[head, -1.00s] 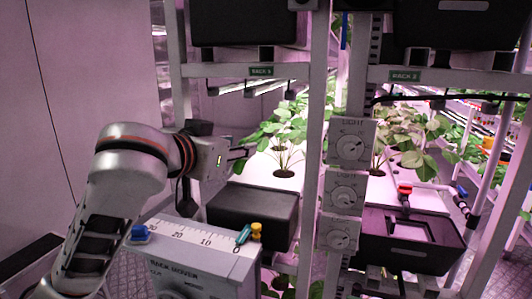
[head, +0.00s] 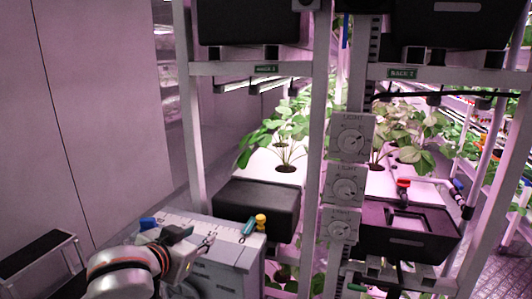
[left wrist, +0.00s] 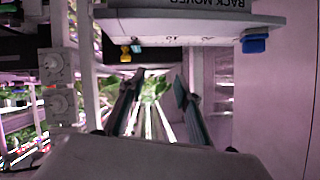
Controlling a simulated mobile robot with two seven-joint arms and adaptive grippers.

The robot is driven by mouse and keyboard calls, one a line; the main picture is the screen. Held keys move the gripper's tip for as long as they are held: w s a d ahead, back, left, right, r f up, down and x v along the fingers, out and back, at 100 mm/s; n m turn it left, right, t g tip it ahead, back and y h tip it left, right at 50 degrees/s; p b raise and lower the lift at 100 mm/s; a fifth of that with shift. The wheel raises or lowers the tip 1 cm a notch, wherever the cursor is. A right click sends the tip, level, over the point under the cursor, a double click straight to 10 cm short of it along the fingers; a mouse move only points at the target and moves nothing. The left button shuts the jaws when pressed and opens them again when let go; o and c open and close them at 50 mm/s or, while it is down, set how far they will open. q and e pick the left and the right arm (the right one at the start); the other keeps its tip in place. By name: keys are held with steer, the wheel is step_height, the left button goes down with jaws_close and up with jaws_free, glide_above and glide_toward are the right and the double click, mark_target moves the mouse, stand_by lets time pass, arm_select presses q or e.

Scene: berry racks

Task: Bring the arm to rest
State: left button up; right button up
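My left arm is low at the bottom left of the head view, with its gripper (head: 204,246) in front of the grey rack mover box (head: 225,272). In the left wrist view the two dark fingers of the left gripper (left wrist: 160,88) stand apart with nothing between them. The rack mover (left wrist: 200,22) shows upside down at the top of that view, apart from the fingers. My right gripper is not in view.
A blue block (head: 148,223), a teal piece (head: 249,227) and a yellow knob (head: 261,220) are on the rack mover's top. Behind stand a black bin (head: 257,204), plants (head: 285,125) and light dials (head: 347,185). A dark-topped stand (head: 38,252) is at left; the wall side above is open.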

arm_select(q)
steer(key=s+a+f+g+y, duration=0.2)
steer(key=s+a+f, duration=0.4)
steer(key=f, duration=0.3)
steer(key=s+a+f+g+y, duration=0.1)
steer(key=s+a+f+y, duration=0.1)
steer(key=s+a+f, duration=0.55)
steer(key=s+a+f+m+g+y, duration=0.1)
steer(key=s+a+f+y, duration=0.1)
steer(key=s+a+f, duration=0.4)
steer(key=s+a+f+m+g+y, duration=0.1)
steer(key=s+f+g, duration=0.15)
steer(key=s, duration=0.55)
steer(key=w+d+f+n+t+h, duration=0.2)
steer(key=d+f+h, duration=0.5)
steer(key=d+f, duration=0.7)
steer(key=shift+w+d+n+t, duration=0.3)
steer(key=shift+w+d+t, duration=0.25)
steer(key=shift+d+t, duration=0.7)
steer(key=shift+a, duration=0.1)
steer(key=shift+c, duration=0.8)
